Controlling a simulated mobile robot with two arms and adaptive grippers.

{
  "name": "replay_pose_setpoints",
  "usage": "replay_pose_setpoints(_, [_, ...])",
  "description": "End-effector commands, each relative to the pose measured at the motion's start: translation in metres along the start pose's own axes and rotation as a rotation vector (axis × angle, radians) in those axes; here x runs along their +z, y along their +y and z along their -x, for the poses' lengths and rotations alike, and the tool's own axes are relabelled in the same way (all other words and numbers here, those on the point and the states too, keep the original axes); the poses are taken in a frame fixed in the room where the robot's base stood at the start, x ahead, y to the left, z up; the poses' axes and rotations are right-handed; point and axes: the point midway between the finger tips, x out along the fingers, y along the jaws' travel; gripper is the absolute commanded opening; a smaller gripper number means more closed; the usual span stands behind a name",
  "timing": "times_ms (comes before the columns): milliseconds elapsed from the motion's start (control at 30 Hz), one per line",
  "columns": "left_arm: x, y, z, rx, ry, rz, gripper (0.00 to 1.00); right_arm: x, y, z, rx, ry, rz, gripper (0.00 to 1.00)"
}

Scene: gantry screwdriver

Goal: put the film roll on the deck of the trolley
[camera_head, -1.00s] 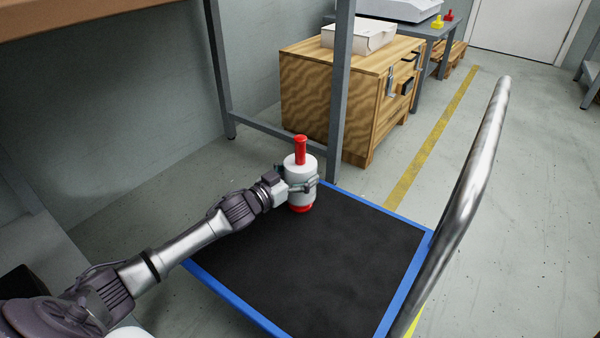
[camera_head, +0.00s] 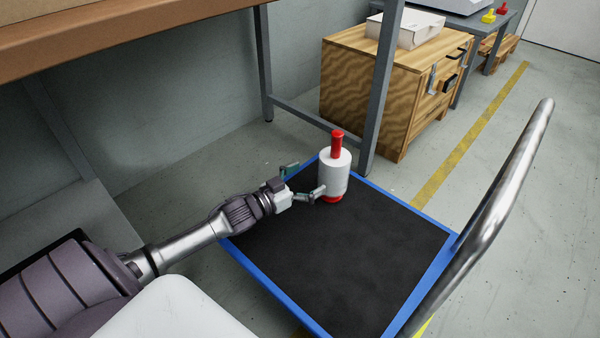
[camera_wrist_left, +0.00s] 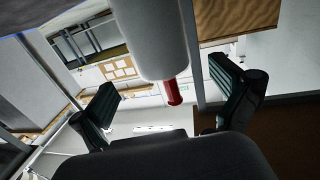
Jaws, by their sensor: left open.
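The film roll (camera_head: 335,174), a white cylinder with red ends and a red handle on top, stands upright on the far corner of the black, blue-edged trolley deck (camera_head: 330,248). My left gripper (camera_head: 304,182) is open just to the left of the roll, its fingers spread and drawn back from it. In the left wrist view the white roll (camera_wrist_left: 151,38) and its red handle (camera_wrist_left: 172,92) show beyond the two parted fingers of the left gripper (camera_wrist_left: 166,98). My right gripper is not in view.
The trolley's metal handle bar (camera_head: 505,190) rises at the right of the deck. A grey rack post (camera_head: 382,90) stands just behind the far corner. A wooden crate (camera_head: 385,95) with a white box (camera_head: 405,30) on it is beyond. Most of the deck is bare.

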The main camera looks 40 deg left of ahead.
Motion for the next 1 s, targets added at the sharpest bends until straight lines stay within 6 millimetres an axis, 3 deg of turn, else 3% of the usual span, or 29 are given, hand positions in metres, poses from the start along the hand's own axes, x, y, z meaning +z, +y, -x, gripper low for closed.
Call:
replay_pose_setpoints(33, [-0.003,0.000,0.009,-0.001,-0.004,0.003,1.00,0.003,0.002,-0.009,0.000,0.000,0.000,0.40])
replay_pose_setpoints(233, [-0.001,0.000,0.027,0.000,0.001,0.002,1.00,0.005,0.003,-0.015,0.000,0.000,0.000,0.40])
replay_pose_setpoints(467, [-0.001,0.001,0.029,0.001,0.004,0.001,1.00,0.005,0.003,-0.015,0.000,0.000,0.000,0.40])
replay_pose_setpoints(567, [-0.015,0.011,0.019,0.013,0.042,-0.001,1.00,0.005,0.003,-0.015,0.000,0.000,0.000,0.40])
replay_pose_setpoints(667, [-0.053,0.035,-0.001,0.043,0.139,-0.011,1.00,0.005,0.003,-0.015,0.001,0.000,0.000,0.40])
replay_pose_setpoints(767, [-0.117,0.072,-0.025,0.085,0.292,-0.030,1.00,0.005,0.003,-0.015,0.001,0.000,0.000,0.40])
replay_pose_setpoints(900, [-0.222,0.127,-0.039,0.138,0.540,-0.069,1.00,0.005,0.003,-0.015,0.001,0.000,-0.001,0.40])
replay_pose_setpoints(1000, [-0.298,0.164,-0.032,0.166,0.723,-0.098,1.00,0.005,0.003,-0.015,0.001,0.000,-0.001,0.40])
